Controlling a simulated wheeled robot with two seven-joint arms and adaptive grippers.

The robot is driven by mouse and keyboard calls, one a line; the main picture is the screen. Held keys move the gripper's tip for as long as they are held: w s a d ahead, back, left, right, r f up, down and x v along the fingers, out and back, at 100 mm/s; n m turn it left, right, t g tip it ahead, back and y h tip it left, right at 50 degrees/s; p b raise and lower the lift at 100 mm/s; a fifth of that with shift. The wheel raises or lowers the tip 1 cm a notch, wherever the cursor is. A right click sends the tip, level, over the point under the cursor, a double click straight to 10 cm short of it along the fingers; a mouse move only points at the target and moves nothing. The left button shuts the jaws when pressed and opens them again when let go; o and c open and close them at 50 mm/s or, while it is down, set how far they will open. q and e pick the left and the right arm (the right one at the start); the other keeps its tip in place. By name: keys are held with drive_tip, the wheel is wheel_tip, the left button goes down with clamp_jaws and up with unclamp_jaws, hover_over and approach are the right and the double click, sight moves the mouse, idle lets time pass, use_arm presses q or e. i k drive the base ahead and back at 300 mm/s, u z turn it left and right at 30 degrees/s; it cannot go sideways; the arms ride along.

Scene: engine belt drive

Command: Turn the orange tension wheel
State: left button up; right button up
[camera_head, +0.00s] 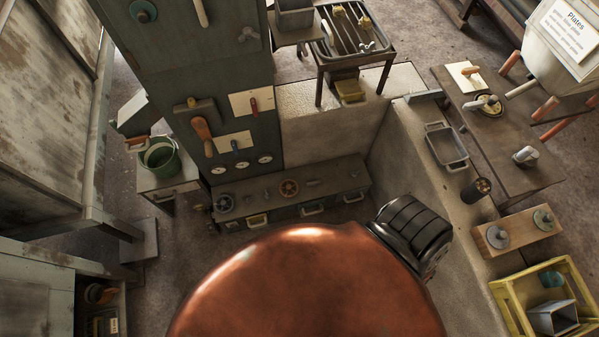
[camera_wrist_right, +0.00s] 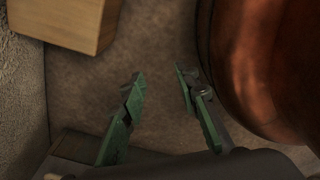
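A small brown-orange wheel (camera_head: 289,188) sits on top of the low dark bench at the far side in the head view. It is the most orange wheel I see, but I cannot tell for sure that it is the tension wheel. My right gripper (camera_wrist_right: 160,76) shows in the right wrist view. Its two green fingers are apart with nothing between them, and brown floor lies behind them. No wheel shows in the right wrist view. Neither gripper can be made out in the head view, where a large copper-coloured rounded body fills the lower middle.
The low dark bench (camera_head: 235,226) stands against a dark panel with gauges and handles (camera_head: 222,85). A green bucket (camera_head: 159,158) stands left of it. A yellow crate (camera_head: 508,297) and a wooden block with two discs (camera_head: 517,231) are at the right. A wooden block (camera_wrist_right: 68,22) lies left of my right gripper.

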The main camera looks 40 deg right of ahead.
sight(290, 186)
drive_tip(key=z, duration=0.5)
drive_tip(key=k, duration=1.15)
drive_tip(key=z, duration=0.6)
drive_tip(key=i, duration=0.65)
drive_tip(key=u, duration=0.3)
drive_tip(key=k, duration=0.25)
drive_tip(key=z, duration=0.1)
